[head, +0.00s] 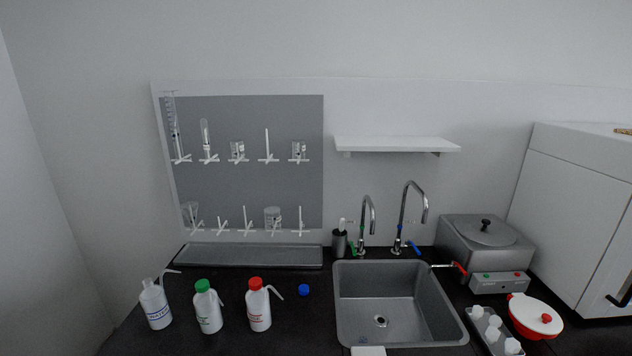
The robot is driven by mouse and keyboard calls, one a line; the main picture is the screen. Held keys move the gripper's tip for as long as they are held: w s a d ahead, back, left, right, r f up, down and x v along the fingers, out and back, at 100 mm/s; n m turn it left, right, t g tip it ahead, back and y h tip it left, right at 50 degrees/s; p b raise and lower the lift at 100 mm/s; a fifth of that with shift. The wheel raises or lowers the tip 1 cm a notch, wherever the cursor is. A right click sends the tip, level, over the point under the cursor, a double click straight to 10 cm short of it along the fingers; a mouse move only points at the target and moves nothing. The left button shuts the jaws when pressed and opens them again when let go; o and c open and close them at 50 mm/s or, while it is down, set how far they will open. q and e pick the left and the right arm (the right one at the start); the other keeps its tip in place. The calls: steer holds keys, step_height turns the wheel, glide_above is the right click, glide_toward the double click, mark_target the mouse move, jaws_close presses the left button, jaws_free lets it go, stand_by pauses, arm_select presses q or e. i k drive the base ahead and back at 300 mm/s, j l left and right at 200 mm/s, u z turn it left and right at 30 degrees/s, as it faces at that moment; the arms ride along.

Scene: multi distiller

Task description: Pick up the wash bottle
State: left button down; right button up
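Three white wash bottles stand upright on the dark counter at the lower left. The leftmost bottle (156,308) has blue lettering, a thin bent spout and no coloured cap on its neck. The middle bottle (208,312) has a green cap and green lettering. The right bottle (259,310) has a red cap, red lettering and a spout bending right. A loose blue cap (304,290) lies on the counter right of the red-capped bottle. Neither of my grippers shows in the head view.
A steel sink (345,325) with two taps is right of the bottles. Behind them are a metal tray (255,256) and a glassware pegboard (250,185). A steel bath (485,245), a red bowl with a white lid (535,316) and a tray of small bottles (484,336) stand right.

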mark_target(153, 298)
steer(key=u, duration=1.25)
